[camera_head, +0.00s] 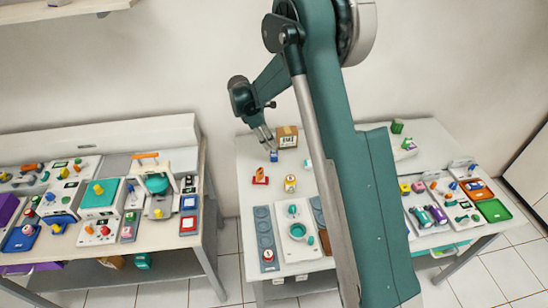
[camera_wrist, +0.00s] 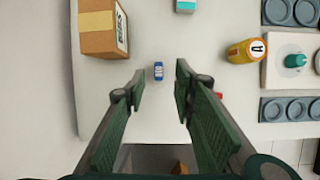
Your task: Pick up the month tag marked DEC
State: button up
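A small blue tag (camera_wrist: 158,71) with a pale label stands on the white table in the wrist view; its lettering is too small to read, so I cannot confirm DEC. In the head view a small blue block (camera_head: 274,156) sits just below my fingertips. My gripper (camera_wrist: 160,76) is open and empty, with one finger on each side of the tag in the picture. The fingers appear apart from it. In the head view my gripper (camera_head: 269,146) points down at the table, near the blue block.
A cardboard box (camera_wrist: 97,32) stands close on the left. A teal block (camera_wrist: 186,6) lies farther off. A yellow container marked A (camera_wrist: 246,51) is at the right, beside a grey tray with round wells (camera_wrist: 284,108). An orange-red item (camera_head: 260,176) stands nearby.

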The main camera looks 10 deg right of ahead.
aim_at(273, 152)
jog(key=shift+w+a+f, duration=0.15)
jog(key=shift+w+f, duration=0.05)
jog(key=shift+f, duration=0.3)
jog(key=shift+w+a+f, duration=0.1)
jog(key=shift+w+f, duration=0.05)
jog(key=shift+f, duration=0.35)
jog(key=shift+f, duration=0.1)
jog(key=shift+x, duration=1.2)
jog(key=shift+f, duration=0.1)
jog(key=shift+s+x, duration=0.2)
jog(key=shift+x, duration=2.3)
jog(key=shift+a, duration=0.1)
jog(key=shift+c, duration=0.6)
grip_shut()
